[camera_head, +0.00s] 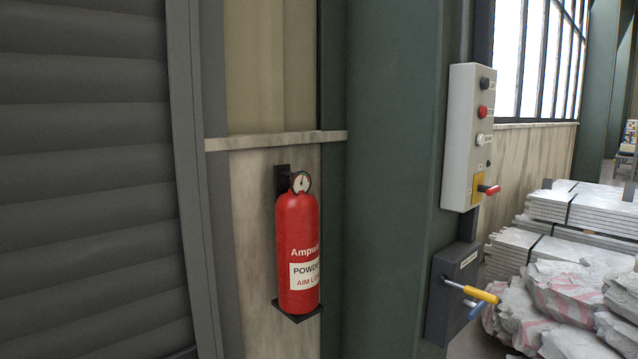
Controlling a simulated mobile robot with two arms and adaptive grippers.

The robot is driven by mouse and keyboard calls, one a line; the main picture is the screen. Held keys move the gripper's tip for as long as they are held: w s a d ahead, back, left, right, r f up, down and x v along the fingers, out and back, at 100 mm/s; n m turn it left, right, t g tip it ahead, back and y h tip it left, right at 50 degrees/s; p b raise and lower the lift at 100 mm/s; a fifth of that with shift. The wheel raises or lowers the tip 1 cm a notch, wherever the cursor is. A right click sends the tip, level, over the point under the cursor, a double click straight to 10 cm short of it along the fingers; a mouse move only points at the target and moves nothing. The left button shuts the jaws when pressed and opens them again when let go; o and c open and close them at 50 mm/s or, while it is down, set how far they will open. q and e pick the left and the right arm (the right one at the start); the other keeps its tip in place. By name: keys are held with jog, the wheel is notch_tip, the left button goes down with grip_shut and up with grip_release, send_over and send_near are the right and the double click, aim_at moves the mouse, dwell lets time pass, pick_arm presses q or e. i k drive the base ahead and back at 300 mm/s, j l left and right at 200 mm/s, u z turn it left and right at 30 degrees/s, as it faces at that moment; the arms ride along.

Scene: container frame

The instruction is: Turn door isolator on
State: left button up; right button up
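A pale grey control box (461,130) is fixed to the dark green column, right of centre. Its right-hand face carries a black button (486,84), a red button (483,111) and a white button (481,140). Low on that face, a rotary switch with a red handle (489,190) sticks out from a yellow plate (477,188). A dark grey box (440,298) below has a lever with a yellow grip (483,294) and a blue handle (477,310). Labels are too small to read, so none names the isolator. Neither of my grippers is in view.
A red fire extinguisher (297,235) hangs on the wall panel left of the column (391,200). A grey slatted shutter (85,180) fills the left. Stacked wrapped slabs (575,225) and pale bags (555,300) crowd the floor at right, behind the boxes.

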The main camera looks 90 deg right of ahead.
aim_at(489, 190)
jog(key=z, duration=3.7)
